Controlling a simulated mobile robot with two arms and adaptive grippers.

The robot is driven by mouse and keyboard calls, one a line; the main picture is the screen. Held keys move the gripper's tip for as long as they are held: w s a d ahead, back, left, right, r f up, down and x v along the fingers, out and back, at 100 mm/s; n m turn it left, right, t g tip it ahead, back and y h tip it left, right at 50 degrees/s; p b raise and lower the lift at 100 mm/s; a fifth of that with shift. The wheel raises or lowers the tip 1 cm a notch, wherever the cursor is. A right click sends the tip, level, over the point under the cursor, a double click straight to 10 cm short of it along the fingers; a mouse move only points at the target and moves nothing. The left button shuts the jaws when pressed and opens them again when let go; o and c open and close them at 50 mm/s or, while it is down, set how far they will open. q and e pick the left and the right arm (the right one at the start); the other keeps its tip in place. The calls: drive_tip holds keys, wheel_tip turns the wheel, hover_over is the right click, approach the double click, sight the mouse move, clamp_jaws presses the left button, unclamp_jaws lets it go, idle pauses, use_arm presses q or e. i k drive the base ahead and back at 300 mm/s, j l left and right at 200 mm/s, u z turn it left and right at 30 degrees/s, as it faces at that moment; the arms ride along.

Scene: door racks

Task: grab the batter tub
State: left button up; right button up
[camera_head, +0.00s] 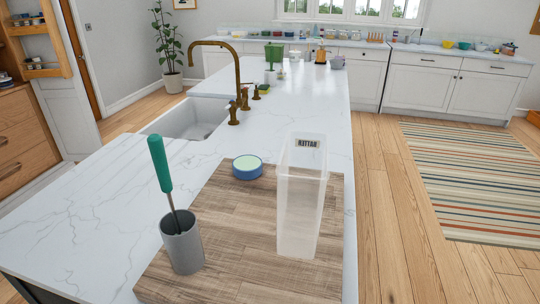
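A tall, clear plastic tub (299,205) stands upright on the wooden board, toward its right side. A small label (307,143) with dark lettering shows near its top; the letters look reversed, and I cannot read them for certain. The tub looks empty, and the board shows faintly through its walls. Neither of my grippers is in view, and nothing touches the tub.
The wooden board (232,216) lies on the white marble island (92,206). A grey cup (183,248) holding a green-handled tool (159,163) stands front left of the tub. A low blue round container (247,167) sits behind left. A sink (187,119) and brass faucet (238,74) lie farther back.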

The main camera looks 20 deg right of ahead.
sight(302, 170)
drive_tip(key=z, duration=0.7)
drive_tip(key=k+z, duration=0.1)
drive_tip(key=k+j, duration=0.05)
